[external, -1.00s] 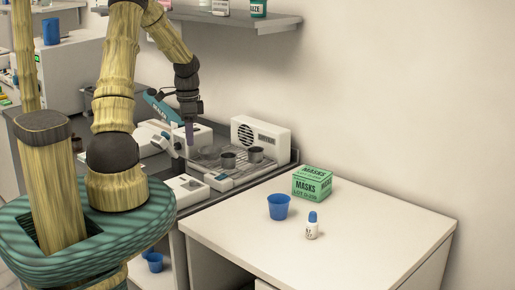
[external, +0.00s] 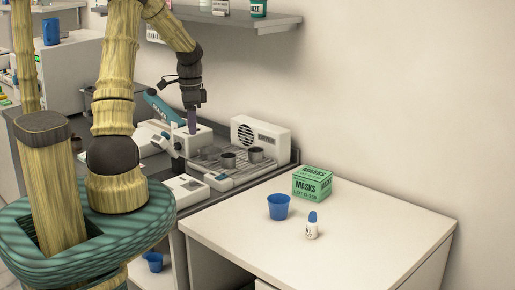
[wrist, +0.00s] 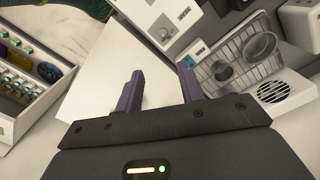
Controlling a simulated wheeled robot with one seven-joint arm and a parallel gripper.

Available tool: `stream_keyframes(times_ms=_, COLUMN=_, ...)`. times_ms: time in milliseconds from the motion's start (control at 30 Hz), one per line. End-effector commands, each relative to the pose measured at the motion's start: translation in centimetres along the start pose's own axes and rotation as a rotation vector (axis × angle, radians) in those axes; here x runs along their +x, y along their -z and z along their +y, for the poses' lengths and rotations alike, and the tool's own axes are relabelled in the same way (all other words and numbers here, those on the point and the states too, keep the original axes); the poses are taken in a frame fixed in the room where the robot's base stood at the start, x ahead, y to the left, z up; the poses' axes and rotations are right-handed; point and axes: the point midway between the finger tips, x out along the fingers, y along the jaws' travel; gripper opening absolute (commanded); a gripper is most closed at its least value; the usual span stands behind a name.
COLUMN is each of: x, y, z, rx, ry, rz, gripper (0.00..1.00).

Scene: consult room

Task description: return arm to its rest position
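My gripper (external: 192,122) hangs fingers-down in the external view, in front of and above the white coffee-machine-like device with a tray (external: 225,172). In the wrist view its two purple fingers (wrist: 163,88) stand apart with nothing between them, so it is open and empty. My arm is bent over from the column at the left.
A white desk (external: 370,235) at the right holds a blue cup (external: 278,206), a small white bottle with blue cap (external: 312,226) and a green masks box (external: 312,183). A wall shelf (external: 235,20) is above. A drawer of small bottles (wrist: 25,80) shows at the left.

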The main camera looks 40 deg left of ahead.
Motion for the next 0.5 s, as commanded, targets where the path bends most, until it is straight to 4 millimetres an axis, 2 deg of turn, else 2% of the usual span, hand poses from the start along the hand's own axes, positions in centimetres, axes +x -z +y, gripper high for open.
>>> stream_keyframes(times_ms=233, x=-0.6, y=3.4, z=7.2, rx=-0.119, ry=0.056, rz=0.014, gripper=0.39)
stream_keyframes(times_ms=500, x=-1.2, y=4.7, z=15.4, rx=-0.316, ry=0.105, rz=0.093, gripper=0.39)
